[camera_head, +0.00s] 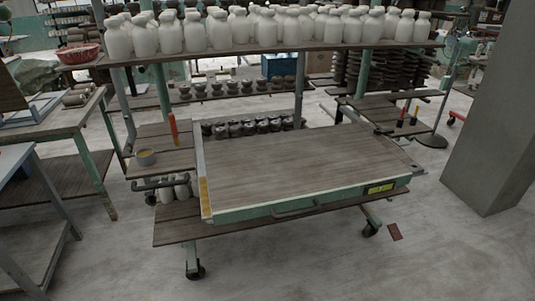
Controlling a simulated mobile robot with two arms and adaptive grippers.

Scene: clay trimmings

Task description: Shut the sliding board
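The sliding board (300,160) is a wide wooden panel in a green frame, in the middle of the head view. It sticks out from the shelf rack towards me, above a lower wooden shelf (180,232). The board's top is bare. A row of dark small pots (248,127) shows behind its back edge. Neither of my grippers is in view.
White bottles (170,36) crowd the upper shelf. A worktable (60,125) stands at left and a grey pillar (490,120) at right. The floor in front is mostly clear.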

